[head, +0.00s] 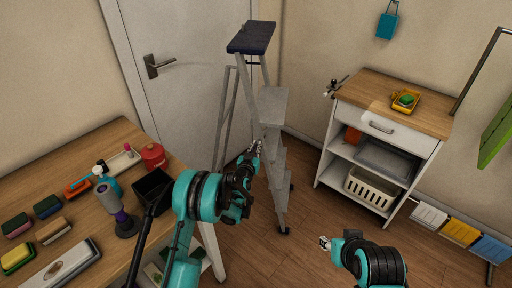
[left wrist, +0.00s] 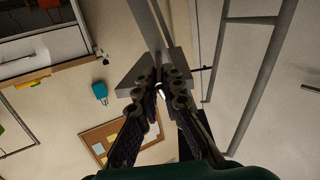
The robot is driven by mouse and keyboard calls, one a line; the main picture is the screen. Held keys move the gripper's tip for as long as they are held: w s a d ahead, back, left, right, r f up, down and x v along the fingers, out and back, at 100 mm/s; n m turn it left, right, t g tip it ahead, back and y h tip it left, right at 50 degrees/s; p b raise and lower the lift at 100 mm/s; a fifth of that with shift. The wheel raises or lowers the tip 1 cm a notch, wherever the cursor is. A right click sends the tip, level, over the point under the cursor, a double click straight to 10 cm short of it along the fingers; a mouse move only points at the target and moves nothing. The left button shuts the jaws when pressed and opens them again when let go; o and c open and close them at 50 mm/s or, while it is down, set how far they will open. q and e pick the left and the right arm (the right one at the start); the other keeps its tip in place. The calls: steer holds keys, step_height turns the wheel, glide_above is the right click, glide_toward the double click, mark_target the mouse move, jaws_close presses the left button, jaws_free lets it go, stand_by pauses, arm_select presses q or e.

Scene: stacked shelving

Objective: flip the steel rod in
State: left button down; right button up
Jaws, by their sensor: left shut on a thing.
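The grey stepladder (head: 272,105) with a dark blue top stands open near the door. My left gripper (head: 255,148) is at the side of the ladder, about level with its middle steps. In the left wrist view, the gripper (left wrist: 159,82) is shut, with a small pale metal piece (left wrist: 158,88) between its fingers. It looks like part of the steel rod, but the fingers hide most of it. Grey ladder rails run just beyond the fingertips. My right gripper (head: 325,243) is low at the bottom, apart from the ladder; its jaw opening is too small to read.
A wooden workbench (head: 75,165) with brushes, sponges and bottles stands at the left. A white cabinet (head: 392,130) with a basket (head: 370,190) stands right of the ladder. Wooden floor (head: 300,205) is clear between ladder and cabinet.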

arm_select(q)
steer(key=r+g+p, duration=0.2)
steer(key=g+p, duration=0.1)
steer(key=shift+w+a+r, duration=0.1)
steer(key=shift+w+a, duration=0.05)
steer(key=shift+w, duration=0.25)
steer(key=shift+w+a+r+m+g+p, duration=0.1)
steer(key=shift+w+r+m+g+p, duration=0.15)
steer(key=shift+g+p, duration=0.45)
steer(key=shift+w+r+m+g+p, duration=0.15)
steer(key=shift+w+r+g+p, duration=0.15)
steer(key=shift+g+p, duration=0.4)
steer(key=shift+f, duration=0.1)
steer(key=c, duration=1.6)
jaws_free()
steer(key=shift+c, duration=0.2)
steer(key=v, duration=1.2)
steer(key=shift+w, duration=0.15)
steer(key=shift+a, duration=0.15)
steer(key=shift+c, duration=0.4)
